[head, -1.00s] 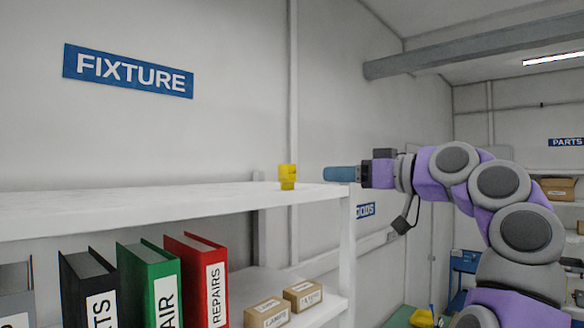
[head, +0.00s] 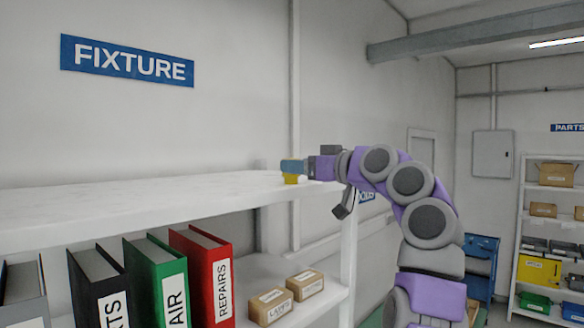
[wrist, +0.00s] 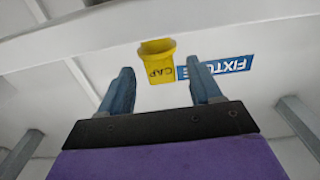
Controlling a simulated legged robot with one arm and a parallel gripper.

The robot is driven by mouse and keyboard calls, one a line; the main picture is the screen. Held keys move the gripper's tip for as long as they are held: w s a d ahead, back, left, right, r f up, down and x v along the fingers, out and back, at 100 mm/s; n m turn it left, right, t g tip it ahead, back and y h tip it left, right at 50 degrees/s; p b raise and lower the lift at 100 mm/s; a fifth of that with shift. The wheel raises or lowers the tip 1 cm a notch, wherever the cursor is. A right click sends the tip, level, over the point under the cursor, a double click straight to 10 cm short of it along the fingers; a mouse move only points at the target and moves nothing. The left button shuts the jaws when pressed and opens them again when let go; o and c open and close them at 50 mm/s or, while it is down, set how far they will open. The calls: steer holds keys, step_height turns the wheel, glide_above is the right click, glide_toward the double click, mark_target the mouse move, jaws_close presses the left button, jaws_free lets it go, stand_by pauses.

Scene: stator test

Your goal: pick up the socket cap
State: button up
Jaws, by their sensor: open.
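The yellow socket cap (head: 291,178) stands near the right end of the white top shelf. In the wrist view the cap (wrist: 158,66) shows the letters "CAP" and lies between and just beyond the two blue fingertips. My gripper (head: 292,165) is at the cap in the head view, and its blue fingers cover the cap's upper part. In the wrist view my gripper (wrist: 162,80) is open, with one finger on each side of the cap and a gap visible to each. Whether a finger touches the cap cannot be told.
The white top shelf (head: 150,200) is otherwise bare. Below it stand black, green and red binders (head: 208,280) and small cardboard boxes (head: 271,306). A blue FIXTURE sign (head: 127,61) is on the wall behind. A parts rack (head: 540,235) stands at the far right.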

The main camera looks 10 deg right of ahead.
steer(key=p+x, duration=0.2)
steer(key=x, duration=0.3)
steer(key=shift+w+a+f+p, duration=0.1)
steer(key=shift+w+p, duration=0.15)
steer(key=shift+p, duration=0.05)
steer(key=shift+s, duration=0.15)
steer(key=shift+c, duration=0.9)
steer(key=c, duration=0.9)
steer(key=shift+o, duration=0.2)
